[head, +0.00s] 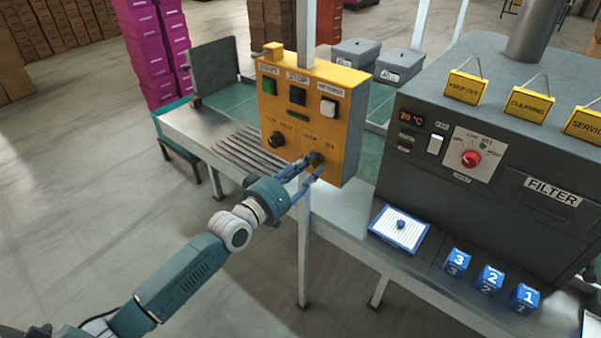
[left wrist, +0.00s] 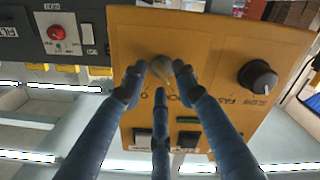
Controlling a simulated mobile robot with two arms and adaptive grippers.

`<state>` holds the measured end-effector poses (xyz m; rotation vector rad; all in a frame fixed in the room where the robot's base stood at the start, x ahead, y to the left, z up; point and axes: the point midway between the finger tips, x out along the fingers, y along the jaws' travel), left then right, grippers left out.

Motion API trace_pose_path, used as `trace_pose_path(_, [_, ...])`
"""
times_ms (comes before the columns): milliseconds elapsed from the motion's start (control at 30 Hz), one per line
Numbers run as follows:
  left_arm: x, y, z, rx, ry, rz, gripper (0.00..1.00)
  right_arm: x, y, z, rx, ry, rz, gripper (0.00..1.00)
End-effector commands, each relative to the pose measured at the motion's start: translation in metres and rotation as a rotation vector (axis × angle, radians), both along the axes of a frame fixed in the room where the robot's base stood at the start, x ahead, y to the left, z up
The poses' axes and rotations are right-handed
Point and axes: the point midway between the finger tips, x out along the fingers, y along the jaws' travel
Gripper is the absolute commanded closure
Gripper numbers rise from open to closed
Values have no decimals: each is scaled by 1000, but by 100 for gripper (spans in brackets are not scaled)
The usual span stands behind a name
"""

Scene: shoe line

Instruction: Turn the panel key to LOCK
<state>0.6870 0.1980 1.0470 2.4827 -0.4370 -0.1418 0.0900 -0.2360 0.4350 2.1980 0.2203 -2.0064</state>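The yellow control panel (head: 345,117) stands on a post at the bench edge. Its key (head: 316,157) is at the lower right, below two small labels. In the left wrist view the key (left wrist: 163,69) shows as a dull metal piece between my fingertips. My left gripper (head: 312,167) reaches the panel face from the front. In the left wrist view its blue fingers (left wrist: 161,78) close in on the key from both sides and below, seemingly touching it. The fingers partly hide the key and labels, so I cannot tell which way it points. My right gripper is not in view.
A black speed knob (head: 277,139) sits left of the key. Green, black and white buttons (head: 298,96) are above. A grey filter machine (head: 470,195) stands to the right, with a notepad (head: 399,229) and several blue numbered blocks (head: 489,278) in front.

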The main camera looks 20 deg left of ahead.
Motion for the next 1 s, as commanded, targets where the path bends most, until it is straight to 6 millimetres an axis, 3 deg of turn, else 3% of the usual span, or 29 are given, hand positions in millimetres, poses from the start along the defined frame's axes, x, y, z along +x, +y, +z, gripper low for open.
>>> trace_pose_path(600, [-99,36,-2,2,5,0,71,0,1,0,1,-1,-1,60])
trace_pose_path(1000, [-110,40,-1,0,1,0,71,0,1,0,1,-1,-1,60])
